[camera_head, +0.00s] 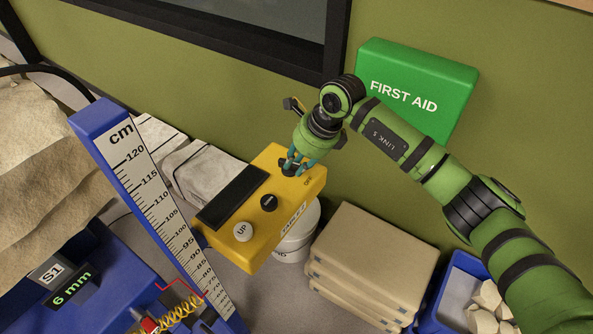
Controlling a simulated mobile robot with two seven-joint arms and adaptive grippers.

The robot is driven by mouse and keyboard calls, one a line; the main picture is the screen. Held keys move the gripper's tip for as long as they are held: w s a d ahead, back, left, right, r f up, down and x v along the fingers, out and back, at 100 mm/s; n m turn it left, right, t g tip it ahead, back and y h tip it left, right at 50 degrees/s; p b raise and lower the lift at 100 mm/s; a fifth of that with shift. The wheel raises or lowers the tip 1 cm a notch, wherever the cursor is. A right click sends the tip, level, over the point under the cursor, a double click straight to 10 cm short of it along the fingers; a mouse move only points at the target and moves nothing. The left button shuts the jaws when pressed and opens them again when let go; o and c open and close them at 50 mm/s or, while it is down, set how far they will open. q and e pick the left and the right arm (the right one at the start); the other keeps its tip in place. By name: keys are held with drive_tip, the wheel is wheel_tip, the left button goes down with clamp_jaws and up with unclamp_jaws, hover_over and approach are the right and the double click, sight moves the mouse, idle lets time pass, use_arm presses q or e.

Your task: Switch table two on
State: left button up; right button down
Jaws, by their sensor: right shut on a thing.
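A yellow control box (258,250) stands in the middle of the view, set at a slant. My left gripper is not in view.
A blue post with a cm scale (145,190) stands left of the box. Stacked tan boxes (370,260), a white tub (297,238) and a blue bin (445,300) of rocks are below right. A green first aid box (420,85) hangs on the wall.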

drive_tip(key=n+g+b, duration=0.1)
drive_tip(key=n+b, duration=0.1)
drive_tip(key=b, duration=0.1)
drive_tip(key=w+n+b, duration=0.1)
drive_tip(key=n+b, duration=0.1)
drive_tip(key=b, duration=0.1)
drive_tip(key=shift+d+f+n+g+y, duration=0.2)
drive_tip(key=shift+n+g+y, duration=0.1)
drive_tip(key=shift+g, duration=0.1)
drive_tip(key=shift+w+r+n+g+b, duration=0.1)
drive_tip(key=shift+n+g+b, duration=0.15)
drive_tip(key=shift+n+b, duration=0.25)
drive_tip(key=shift+w+r+n+g+b, duration=0.1)
drive_tip(key=shift+n+g+b, duration=0.15)
drive_tip(key=shift+n, duration=0.45)
drive_tip(key=shift+w+a+n+g, duration=0.15)
drive_tip(key=shift+n+g, duration=0.25)
drive_tip(key=shift+n, duration=0.8)
drive_tip(key=c, duration=1.1)
unclamp_jaws()
drive_tip(key=shift+r, duration=0.15)
drive_tip(key=v, duration=0.7)
drive_tip(key=shift+r, duration=0.2)
